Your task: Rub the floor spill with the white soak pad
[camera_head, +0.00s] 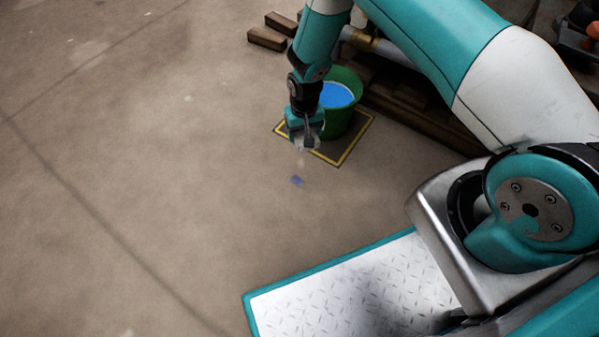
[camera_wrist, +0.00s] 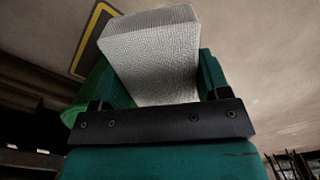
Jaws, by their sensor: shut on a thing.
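The white soak pad (camera_wrist: 155,60) fills the middle of the wrist view, with a woven surface. My gripper (camera_head: 306,145) is shut on it; in the head view only a small pale part of the pad (camera_head: 301,147) shows at the fingertips. The floor spill (camera_head: 297,181) is a small blue patch on the bare concrete. It lies below the gripper in the head picture, apart from the pad. The gripper appears to be above the floor, but its exact height is hard to tell.
A green bucket (camera_head: 345,118) with blue liquid stands just right of the gripper, on a yellow-edged dark mat (camera_head: 346,152). Wooden timbers (camera_head: 268,39) and pallet-like boards (camera_head: 420,121) lie behind and right. The concrete floor to the left is clear.

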